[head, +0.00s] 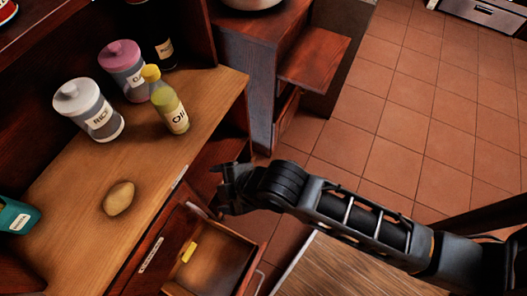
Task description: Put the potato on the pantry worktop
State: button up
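The potato (118,198), a tan oval, lies on the light wood pantry worktop (82,232), left of centre in the head view. Nothing touches it. My gripper (220,187) is in front of the worktop's right front edge, to the right of the potato and clearly apart from it.
A rice jar (90,109), a pink-lidded jar (123,70), an oil bottle (170,101) and a dark bottle (156,35) stand towards the back. A teal pasta box (17,215) is at left. Below, an open drawer (222,262) holds a yellow item (188,252).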

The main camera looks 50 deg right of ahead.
jog(key=s+d+r+m+t, duration=0.1)
jog(key=s+d+r+m, duration=0.15)
jog(key=s, duration=0.25)
jog(key=s+d+r+m+t+h, duration=0.1)
jog(key=s+d+r+m+t, duration=0.1)
jog(key=s+r, duration=0.15)
jog(key=s+d+r+m+t, duration=0.1)
jog(key=s+d+r+m, duration=0.1)
jog(key=s, duration=0.3)
jog(key=s+d+r+m+t, duration=0.1)
jog(key=s+r+m, duration=0.1)
jog(key=s+r, duration=0.2)
jog(key=s+d+r+m+t+h, duration=0.1)
jog(key=s+r+m+t, duration=0.1)
jog(key=r, duration=0.6)
jog(key=shift+s+r+m, duration=0.35)
jog(key=shift+s+m, duration=0.3)
jog(key=shift+s, duration=0.55)
jog(key=shift+d, duration=0.1)
